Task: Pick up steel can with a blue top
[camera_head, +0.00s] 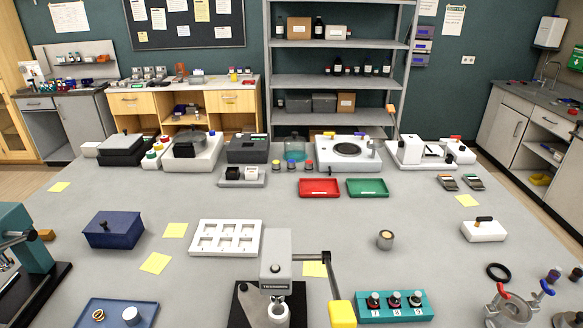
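A row of small cans with coloured tops stands at the back middle of the bench, in front of a greenish clear vessel. The middle one seems to be the can with a blue top (292,165); it is upright, and too small here to make out its metal. Another small metal can (385,241) with a tan top and dark centre stands alone right of the middle. Two small dark containers with bluish or purple tops (554,274) stand near the right edge. Neither of my grippers shows in this view.
A red tray (319,188) and a green tray (367,188) lie right of the cans. A grey press (275,272) with a yellow-ended lever stands front middle. A white frame (226,252) and blue box (114,246) lie left. The bench between trays and press is mostly clear.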

